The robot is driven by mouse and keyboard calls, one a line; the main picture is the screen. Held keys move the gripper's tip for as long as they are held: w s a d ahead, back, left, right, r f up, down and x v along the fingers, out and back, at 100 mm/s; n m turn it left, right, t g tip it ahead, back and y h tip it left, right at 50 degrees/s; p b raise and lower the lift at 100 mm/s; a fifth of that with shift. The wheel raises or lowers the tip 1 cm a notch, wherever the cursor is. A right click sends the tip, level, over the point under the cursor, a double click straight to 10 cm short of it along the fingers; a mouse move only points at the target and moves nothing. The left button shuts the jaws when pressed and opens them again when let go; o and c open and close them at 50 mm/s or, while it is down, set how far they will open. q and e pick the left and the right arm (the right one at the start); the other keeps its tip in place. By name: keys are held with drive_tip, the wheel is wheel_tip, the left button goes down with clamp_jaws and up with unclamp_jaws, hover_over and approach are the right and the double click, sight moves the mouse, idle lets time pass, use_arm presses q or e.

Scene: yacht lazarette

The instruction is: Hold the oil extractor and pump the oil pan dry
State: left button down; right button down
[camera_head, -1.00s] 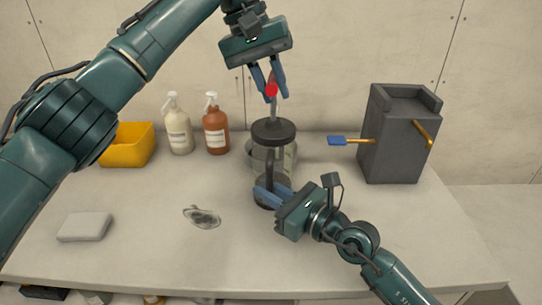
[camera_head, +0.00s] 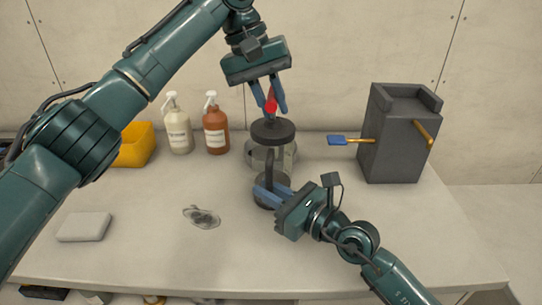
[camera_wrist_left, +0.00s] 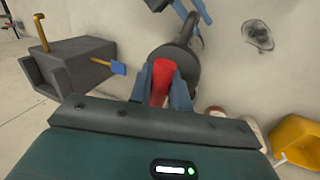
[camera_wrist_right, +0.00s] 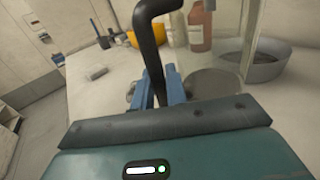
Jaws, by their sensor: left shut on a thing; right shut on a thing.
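The oil extractor (camera_head: 287,160) is a clear jar with a dark lid, standing upright on the counter. Its red pump handle (camera_head: 271,104) is just above the lid, gripped between the fingers of my left gripper (camera_head: 270,108); the red handle also shows in the left wrist view (camera_wrist_left: 161,80). My right gripper (camera_head: 263,193) is shut on the jar's black side handle (camera_head: 269,163), low down; the right wrist view shows this bent handle (camera_wrist_right: 150,45) close up. A shallow grey pan (camera_wrist_right: 262,67) stands beside the jar, mostly hidden behind it in the head view. I cannot tell its contents.
A dark grey block (camera_head: 392,140) with a yellow pipe and a blue-tipped dipstick (camera_head: 345,141) stands right. Two pump bottles (camera_head: 177,130) (camera_head: 215,130) and a yellow bin (camera_head: 137,147) stand at back left.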

use_arm(q)
drive_tip(key=shift+r, duration=3.15)
use_arm(e)
drive_tip(key=shift+f, duration=0.2)
use_arm(q)
drive_tip(key=shift+f, duration=0.3)
use_arm(e)
drive_tip(key=shift+s, duration=0.1)
use_arm(q)
drive_tip(key=shift+a+f, duration=0.1)
drive_tip(key=shift+f, duration=2.95)
use_arm(e)
drive_tip(key=shift+r, duration=0.1)
use_arm(q)
drive_tip(key=c, duration=1.2)
unclamp_jaws()
drive_tip(key=shift+r, duration=0.1)
drive_tip(key=shift+o, duration=0.2)
